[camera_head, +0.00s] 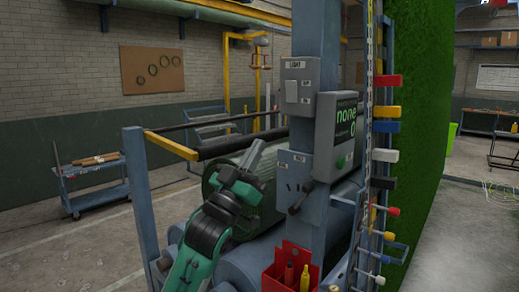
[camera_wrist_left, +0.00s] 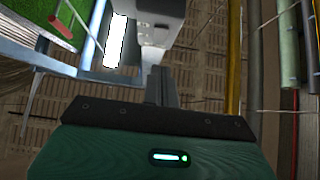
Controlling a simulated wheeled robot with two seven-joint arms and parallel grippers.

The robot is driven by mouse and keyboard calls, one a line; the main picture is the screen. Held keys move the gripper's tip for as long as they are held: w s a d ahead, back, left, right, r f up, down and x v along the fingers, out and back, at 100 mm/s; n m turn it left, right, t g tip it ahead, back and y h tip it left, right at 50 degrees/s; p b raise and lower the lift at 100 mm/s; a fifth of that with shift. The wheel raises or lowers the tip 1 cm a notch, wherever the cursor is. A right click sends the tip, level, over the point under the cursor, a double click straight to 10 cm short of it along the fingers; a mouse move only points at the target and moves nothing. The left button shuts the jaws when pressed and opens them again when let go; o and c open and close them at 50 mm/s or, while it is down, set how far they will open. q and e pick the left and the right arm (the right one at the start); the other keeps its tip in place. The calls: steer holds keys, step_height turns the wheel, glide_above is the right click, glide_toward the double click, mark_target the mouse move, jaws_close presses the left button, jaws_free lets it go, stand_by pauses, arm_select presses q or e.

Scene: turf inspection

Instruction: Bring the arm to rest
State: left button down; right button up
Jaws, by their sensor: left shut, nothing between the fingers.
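My left arm, green and black, comes in from the bottom of the head view. Its gripper (camera_head: 257,148) points up in front of the large roll (camera_head: 262,190) of the inspection machine. In the left wrist view the left gripper (camera_wrist_left: 160,72) has its fingers together, with nothing between them. A grey box-like part shows beyond the fingertips there; I cannot tell whether they touch it. My right gripper is in neither view.
A blue post carries a light switch box (camera_head: 299,86) and a display (camera_head: 347,125) reading "none 0". Coloured handles (camera_head: 387,111) line the rack beside the green turf (camera_head: 424,130). A red bin (camera_head: 291,268) hangs low. A blue cart (camera_head: 95,185) stands left on open floor.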

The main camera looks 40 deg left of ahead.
arm_select(q)
steer(key=s+d+f+g+y, duration=0.15)
steer(key=f+g, duration=0.25)
steer(key=f, duration=0.8)
steer(key=d+f+g, duration=0.3)
steer(key=f+g, duration=0.1)
steer(key=f, duration=0.7)
steer(key=d+f+g+y, duration=0.15)
steer(key=f+g, duration=0.25)
steer(key=f, duration=0.8)
steer(key=s+d+f+g, duration=0.4)
steer(key=s+f+g, duration=0.2)
steer(key=s+f, duration=0.5)
steer(key=s+d+f+g, duration=0.45)
steer(key=s+f, duration=0.45)
steer(key=s, duration=0.4)
step_height(320, 180, down, 32)
steer(key=s+m+g, duration=0.1)
steer(key=s+g, duration=0.1)
steer(key=s+a+f, duration=0.2)
steer(key=s+f, duration=0.7)
steer(key=s+a+f+g, duration=0.1)
steer(key=s+f, duration=0.8)
steer(key=f, duration=0.1)
steer(key=shift+s+a+f+h, duration=0.15)
steer(key=shift+s+a+h, duration=0.15)
steer(key=shift+s+a, duration=0.1)
